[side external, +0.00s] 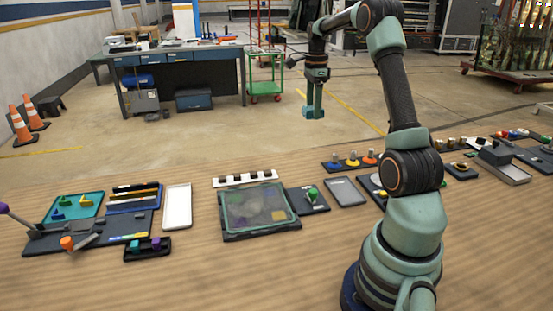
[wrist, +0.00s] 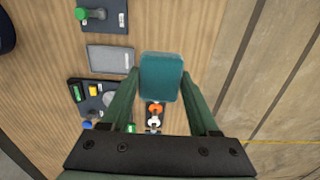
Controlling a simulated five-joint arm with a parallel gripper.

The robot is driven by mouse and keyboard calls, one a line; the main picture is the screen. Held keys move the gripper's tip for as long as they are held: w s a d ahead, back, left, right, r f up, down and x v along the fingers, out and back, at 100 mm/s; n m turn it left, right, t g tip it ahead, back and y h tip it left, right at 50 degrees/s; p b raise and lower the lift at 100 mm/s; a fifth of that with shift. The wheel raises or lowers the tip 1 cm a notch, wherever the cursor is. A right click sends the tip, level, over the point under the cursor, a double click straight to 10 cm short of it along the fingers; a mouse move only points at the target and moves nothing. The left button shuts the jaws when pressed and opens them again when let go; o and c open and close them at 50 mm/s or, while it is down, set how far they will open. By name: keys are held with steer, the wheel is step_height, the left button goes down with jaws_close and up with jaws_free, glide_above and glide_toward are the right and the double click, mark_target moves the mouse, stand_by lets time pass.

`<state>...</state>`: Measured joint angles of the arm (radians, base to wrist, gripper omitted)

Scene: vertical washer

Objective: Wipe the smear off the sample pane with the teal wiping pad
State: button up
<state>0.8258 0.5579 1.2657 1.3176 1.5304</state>
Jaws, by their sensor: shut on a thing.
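The sample pane (side external: 245,222) looks like a dark-framed, greenish see-through panel lying on the wooden bench, left of my arm's base in the side view. Mottled grey-brown patches and a yellowish patch show on or through it; I cannot tell the smear's exact edges. My gripper (wrist: 161,78) is shut on the teal wiping pad (wrist: 160,70), which sits between the two fingers in the wrist view. In the side view my gripper (side external: 314,100) is raised, pointing down, well above and to the right of the pane. The pane is not visible in the wrist view.
Right of the pane lie a green-knobbed plate (side external: 313,196) and a grey plate (side external: 345,191). The bench front is clear.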

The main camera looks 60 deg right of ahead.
steer(key=w+a+f, duration=0.5)
steer(key=w+a, duration=0.2)
steer(key=a, duration=0.4)
glide_toward(247, 194)
steer(key=shift+a+f, duration=0.15)
steer(key=shift+f, duration=2.9)
steer(key=shift+s+a+f, duration=0.15)
steer(key=shift+a+f, duration=0.05)
steer(key=shift+f, duration=0.05)
steer(key=shift+s+a, duration=3.55)
steer(key=shift+w+d, duration=3.8)
steer(key=shift+d, duration=0.05)
steer(key=shift+s+a, duration=1)
steer(key=shift+s, duration=0.2)
steer(key=shift+s+a, duration=2.7)
steer(key=shift+w+d, duration=3.8)
step_height(247, 194, up, 8)
steer(key=shift+s+a, duration=0.1)
